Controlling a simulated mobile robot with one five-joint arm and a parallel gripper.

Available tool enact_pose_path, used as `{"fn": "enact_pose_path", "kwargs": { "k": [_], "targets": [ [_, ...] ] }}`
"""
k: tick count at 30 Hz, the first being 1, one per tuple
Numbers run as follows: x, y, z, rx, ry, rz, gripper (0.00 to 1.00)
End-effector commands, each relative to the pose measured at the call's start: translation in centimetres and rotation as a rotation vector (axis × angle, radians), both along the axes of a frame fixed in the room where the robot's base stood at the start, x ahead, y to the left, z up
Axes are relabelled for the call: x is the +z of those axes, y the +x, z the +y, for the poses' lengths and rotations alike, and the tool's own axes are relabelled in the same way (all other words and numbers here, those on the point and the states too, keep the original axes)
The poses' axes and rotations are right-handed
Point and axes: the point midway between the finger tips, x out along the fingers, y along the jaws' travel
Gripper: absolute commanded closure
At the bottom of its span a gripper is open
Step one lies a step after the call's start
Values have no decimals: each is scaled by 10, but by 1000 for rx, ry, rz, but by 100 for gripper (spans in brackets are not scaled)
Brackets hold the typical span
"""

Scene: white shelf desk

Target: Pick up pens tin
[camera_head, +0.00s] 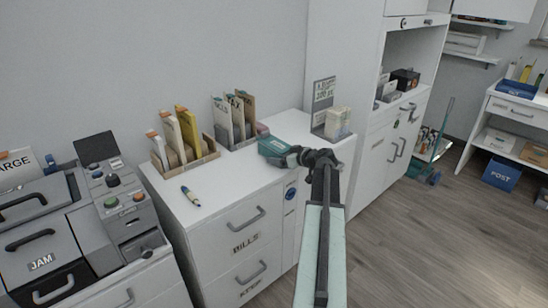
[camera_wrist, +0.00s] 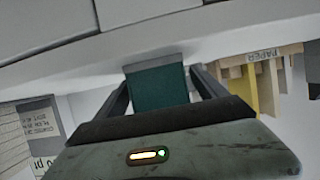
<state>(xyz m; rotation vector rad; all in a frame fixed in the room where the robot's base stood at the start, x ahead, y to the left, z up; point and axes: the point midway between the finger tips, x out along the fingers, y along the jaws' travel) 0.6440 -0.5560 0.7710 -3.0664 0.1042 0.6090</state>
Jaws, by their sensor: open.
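A teal tin (camera_head: 273,146), which I take to be the pens tin, sits on the white cabinet top near its front edge, right of the card file boxes. In the wrist view a dark teal block with a grey edge, apparently the same tin (camera_wrist: 157,88), lies between my two dark fingers. My gripper (camera_head: 288,158) is open and reaches the tin from the front right. I see a gap on the right side of the tin in the wrist view; whether the left finger touches it I cannot tell. No pens are visible in it.
Two file boxes (camera_head: 187,163) (camera_head: 240,140) stand behind and left of the tin. A grey sign (camera_head: 324,101) and cream stack (camera_head: 338,123) stand to the right. Drawers (camera_head: 247,218) are below.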

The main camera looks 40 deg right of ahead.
Motion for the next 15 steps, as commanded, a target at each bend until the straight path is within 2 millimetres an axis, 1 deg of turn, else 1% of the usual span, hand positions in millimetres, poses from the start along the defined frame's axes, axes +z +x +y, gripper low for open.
{"fn": "enact_pose_path", "kwargs": {
  "k": [1, 3, 8, 9, 11, 12, 14, 15],
  "targets": [
    [-8, 10, -1, 2, 0, 0, 18],
    [-8, 14, -1, 1, 0, 1, 18],
    [-6, 13, -1, -1, 0, 1, 18],
    [-6, 13, -1, -1, 0, 1, 24],
    [-6, 13, -1, -1, 0, 1, 40],
    [-6, 13, -1, -1, 0, 1, 52],
    [-6, 13, -1, -1, 0, 1, 68],
    [-6, 13, -1, -1, 0, 1, 79]
  ]
}}
